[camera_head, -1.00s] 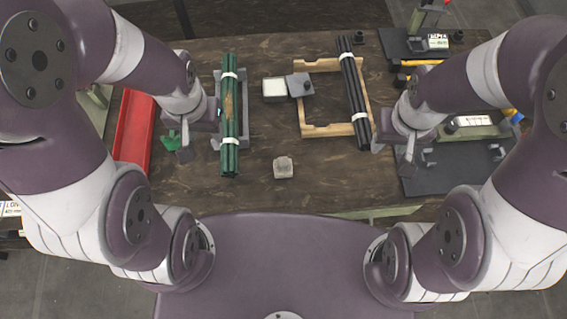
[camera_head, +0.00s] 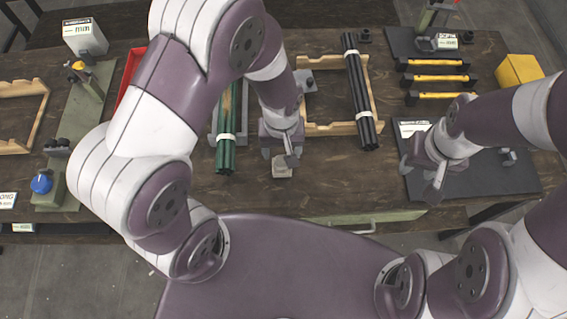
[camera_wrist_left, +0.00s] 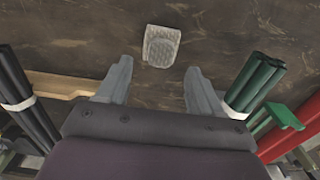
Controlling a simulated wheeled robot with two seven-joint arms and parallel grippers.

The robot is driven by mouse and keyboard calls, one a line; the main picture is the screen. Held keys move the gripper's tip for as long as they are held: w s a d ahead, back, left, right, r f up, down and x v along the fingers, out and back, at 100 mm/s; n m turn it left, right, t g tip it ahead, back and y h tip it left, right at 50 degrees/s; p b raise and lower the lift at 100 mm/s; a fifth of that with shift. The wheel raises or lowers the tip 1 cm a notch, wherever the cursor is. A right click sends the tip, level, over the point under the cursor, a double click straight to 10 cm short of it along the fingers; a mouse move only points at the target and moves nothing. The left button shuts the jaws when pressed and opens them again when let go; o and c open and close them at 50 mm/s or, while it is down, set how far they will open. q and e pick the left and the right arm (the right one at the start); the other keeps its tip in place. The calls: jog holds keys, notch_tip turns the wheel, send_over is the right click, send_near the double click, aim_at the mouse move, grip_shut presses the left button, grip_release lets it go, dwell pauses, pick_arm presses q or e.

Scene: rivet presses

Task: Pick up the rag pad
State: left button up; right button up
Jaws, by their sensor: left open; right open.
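The rag pad (camera_head: 282,169) is a small pale grey-beige folded square lying on the dark wooden table near its front edge. It shows whole in the left wrist view (camera_wrist_left: 161,46), ahead of the fingertips and between their lines. My left gripper (camera_head: 281,158) is open and empty, above and just behind the pad in the head view, covering part of its far side. In the left wrist view its two fingers (camera_wrist_left: 158,75) are spread apart, and the pad is not between them. My right gripper (camera_head: 424,182) is open over the dark mat at the right, far from the pad.
Green rods (camera_head: 226,150) bound with white bands lie left of the pad. Black rods (camera_head: 359,95) lie on a wooden rack (camera_head: 330,128) to the right. A dark mat (camera_head: 490,180) covers the right end. The table around the pad is bare.

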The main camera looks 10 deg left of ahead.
aim_at(282, 159)
pick_arm(q)
jog(key=f, duration=0.4)
jog(key=shift+s+f, duration=0.25)
jog(key=shift+s, duration=0.05)
jog(key=shift+w+f, duration=0.1)
jog(key=shift+f, duration=0.1)
jog(key=c, duration=1.1)
jog(key=shift+o, duration=0.2)
jog(key=shift+r, duration=0.2)
jog(key=shift+r, duration=0.3)
jog(key=r, duration=0.2)
jog(key=d+r, duration=0.1)
jog(key=shift+r, duration=0.4)
jog(key=s+d+r, duration=0.3)
jog(key=d+r, duration=0.3)
jog(key=d, duration=0.4)
jog(key=shift+s+r, duration=0.2)
jog(key=shift+s, duration=0.2)
jog(key=shift+d, duration=0.1)
